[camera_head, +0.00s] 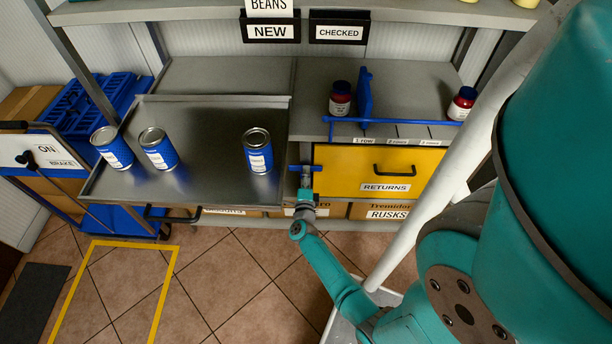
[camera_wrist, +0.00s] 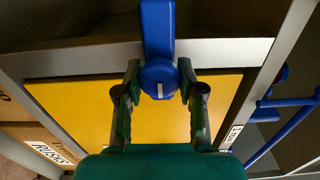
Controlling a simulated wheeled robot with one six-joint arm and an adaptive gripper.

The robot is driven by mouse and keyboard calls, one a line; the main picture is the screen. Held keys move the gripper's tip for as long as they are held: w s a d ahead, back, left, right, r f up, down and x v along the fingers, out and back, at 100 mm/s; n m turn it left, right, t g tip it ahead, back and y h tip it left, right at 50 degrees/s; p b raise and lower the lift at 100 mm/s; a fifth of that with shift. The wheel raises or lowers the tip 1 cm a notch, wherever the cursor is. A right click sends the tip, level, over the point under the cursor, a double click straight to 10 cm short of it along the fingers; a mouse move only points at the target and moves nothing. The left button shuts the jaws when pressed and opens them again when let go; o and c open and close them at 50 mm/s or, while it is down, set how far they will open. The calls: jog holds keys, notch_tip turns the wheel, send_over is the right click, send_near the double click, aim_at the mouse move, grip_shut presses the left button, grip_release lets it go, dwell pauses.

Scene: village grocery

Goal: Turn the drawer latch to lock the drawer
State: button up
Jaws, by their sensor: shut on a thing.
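The yellow drawer (camera_head: 340,172), labelled RETURNS, appears closed under the shelf and has a dark handle (camera_head: 395,170). Its blue latch (camera_head: 291,168) is at the drawer's left edge. In the wrist view, the latch (camera_wrist: 158,30) has a round hub with a white mark. Its bar runs from the hub over the grey cabinet frame, pointing to the picture's top. My gripper (camera_head: 306,178) is at the latch. In the wrist view, my gripper (camera_wrist: 159,82) has one finger on each side of the hub and is shut on it. The fingers partly hide the latch in the head view.
A metal tray (camera_head: 215,115) with blue cans (camera_head: 257,150) sits left of the drawer. Red jars (camera_head: 340,98) and a blue divider (camera_head: 365,95) stand on the shelf above. Boxes labelled RUSKS (camera_head: 388,214) are below. A blue cart (camera_head: 60,150) is far left; the floor in front is clear.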

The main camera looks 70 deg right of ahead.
jog(key=o, duration=1.1)
jog(key=shift+o, duration=0.2)
jog(key=v, duration=1.2)
jog(key=shift+s+f, duration=0.1)
jog(key=s+a+r+n+t+y, duration=0.4)
jog(key=a+r+n+t, duration=0.15)
jog(key=a+n, duration=0.4)
jog(key=s+a+r+n+t+y, duration=0.4)
jog(key=s+a+r+n+y, duration=0.15)
jog(key=a+n, duration=0.35)
jog(key=s+a+r+n+g+y, duration=0.1)
jog(key=s+a+r+n+y, duration=0.6)
jog(key=s+a+r+n, duration=0.2)
notch_tip(320, 180, up, 5)
jog(key=a+n, duration=0.2)
jog(key=n, duration=0.2)
jog(key=shift+s+a, duration=0.25)
jog(key=shift+a, duration=0.05)
